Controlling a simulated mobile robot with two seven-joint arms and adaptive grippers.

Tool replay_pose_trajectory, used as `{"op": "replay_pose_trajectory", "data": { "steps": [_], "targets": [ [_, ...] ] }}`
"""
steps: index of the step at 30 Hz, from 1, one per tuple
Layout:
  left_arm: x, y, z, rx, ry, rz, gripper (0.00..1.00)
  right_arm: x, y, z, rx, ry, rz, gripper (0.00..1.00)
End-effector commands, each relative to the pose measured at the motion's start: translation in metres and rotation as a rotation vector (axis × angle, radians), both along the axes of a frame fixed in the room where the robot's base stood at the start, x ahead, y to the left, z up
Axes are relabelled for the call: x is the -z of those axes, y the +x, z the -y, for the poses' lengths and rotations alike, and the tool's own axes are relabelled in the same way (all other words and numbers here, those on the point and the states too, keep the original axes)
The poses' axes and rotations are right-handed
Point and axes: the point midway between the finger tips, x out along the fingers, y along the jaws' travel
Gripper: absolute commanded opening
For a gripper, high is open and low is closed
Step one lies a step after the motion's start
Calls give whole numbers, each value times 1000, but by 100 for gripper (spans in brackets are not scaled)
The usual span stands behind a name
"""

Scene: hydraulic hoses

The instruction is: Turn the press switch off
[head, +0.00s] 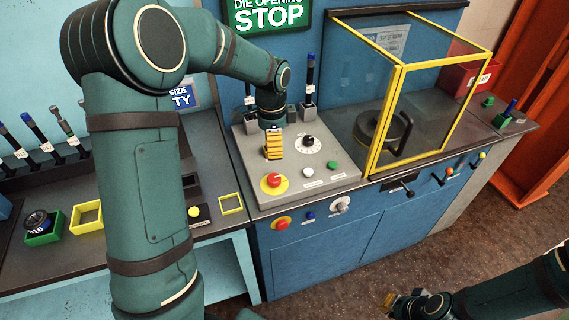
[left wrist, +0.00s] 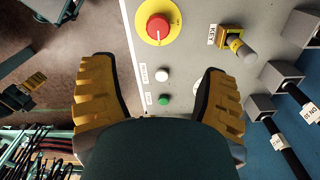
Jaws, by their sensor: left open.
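A grey control panel (head: 330,185) on the blue press bench carries a red knob on a yellow disc (head: 273,182), a black dial with a white scale (head: 308,142), a white button (head: 309,172) and a green button (head: 332,165). No readable label names the press switch. My left gripper (head: 273,145) points down over the panel, behind the red knob and left of the dial. In the left wrist view it is open (left wrist: 160,75) and empty, with the red knob (left wrist: 158,29) ahead. The dial is mostly hidden by a finger there. My right gripper (head: 390,299) is low at right, its jaws unclear.
A yellow-framed clear guard (head: 397,110) stands right of the panel. In the left wrist view a yellow key switch (left wrist: 236,43) and black-handled tools (left wrist: 288,150) in grey holders are close by. Red and blue controls line the bench front. A yellow tray (head: 87,217) is at left.

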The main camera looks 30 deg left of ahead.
Motion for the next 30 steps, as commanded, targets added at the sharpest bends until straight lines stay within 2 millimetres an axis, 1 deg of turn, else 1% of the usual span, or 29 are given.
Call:
{"op": "replay_pose_trajectory", "data": {
  "steps": [2,5,8,15,21,25,30],
  "targets": [
    [2,0,-1,2,2,-3,75,0,-1,0,0,0,-1,0],
    [11,-1,-1,2,1,-6,75,2,-1,0,1,-1,-1,0],
    [28,-1,-1,2,1,-7,75,4,-1,0,0,-1,-1,0],
    [75,-1,0,1,0,-6,75,9,0,0,0,-2,-1,0],
    [111,-1,0,0,0,-6,75,13,0,0,0,-3,-2,0],
    [126,-1,0,0,0,-5,75,14,0,-1,0,-3,-2,0],
    [136,-1,0,0,0,-4,75,15,0,-1,0,-3,-2,0]
  ]
}}
